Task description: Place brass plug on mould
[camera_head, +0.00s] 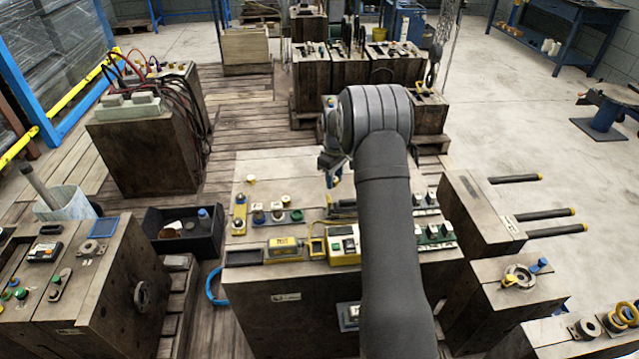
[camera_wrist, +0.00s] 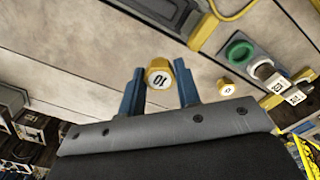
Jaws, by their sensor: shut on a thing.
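My gripper (camera_wrist: 159,88) has two blue fingers, and a brass plug (camera_wrist: 159,74) with a white face marked 10 is held between them. In the head view my gripper (camera_head: 333,178) hangs over the middle of the large mould block (camera_head: 295,162), partly behind my own arm. The plug is too small to make out there. The mould's pale top also fills the upper part of the wrist view (camera_wrist: 90,40). Another small brass plug with a white face (camera_wrist: 227,87) stands on the surface to the right of the gripper, apart from it.
A black bin (camera_head: 180,247) stands to the left. Black rods (camera_head: 540,213) stick out from a block on the right. The mould top's back left is mostly bare.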

